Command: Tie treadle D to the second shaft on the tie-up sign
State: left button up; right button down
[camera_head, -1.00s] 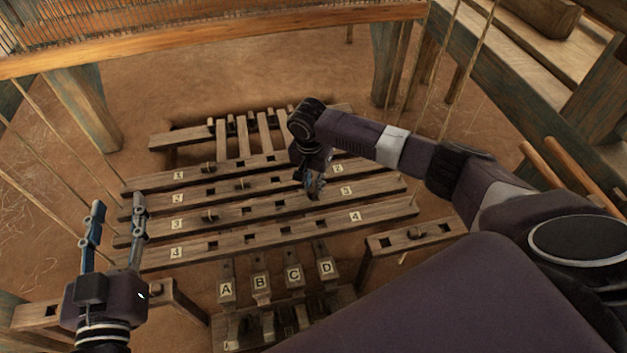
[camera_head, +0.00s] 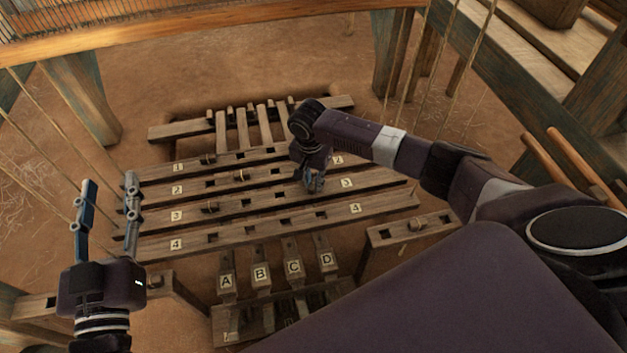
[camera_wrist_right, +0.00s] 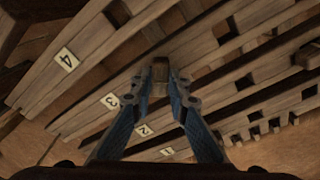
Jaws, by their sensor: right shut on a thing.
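Treadle D (camera_head: 326,260) is the rightmost of the lettered treadles at the front, below the numbered bars. The bar labelled 2 (camera_head: 262,175) lies second from the back and has square holes and a peg (camera_head: 241,175). My right gripper (camera_head: 314,186) is low over the right part of the bars, near bars 2 and 3. In the right wrist view it is shut on a small wooden peg (camera_wrist_right: 160,68). I cannot tell whether this peg sits in a hole. My left gripper (camera_head: 106,205) is open and empty at the left ends of the bars. I see no tie-up sign.
A short holed rail (camera_head: 400,233) with a peg stands at right. Cords hang at left and upper right. Bare floor lies behind.

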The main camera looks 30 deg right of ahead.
aim_at(312, 187)
jog(key=c, duration=1.8)
grip_release()
jog(key=shift+o, duration=0.2)
jog(key=shift+r, duration=0.1)
notch_tip(312, 187, up, 12)
jog(key=a, duration=0.1)
jog(key=shift+s, duration=0.4)
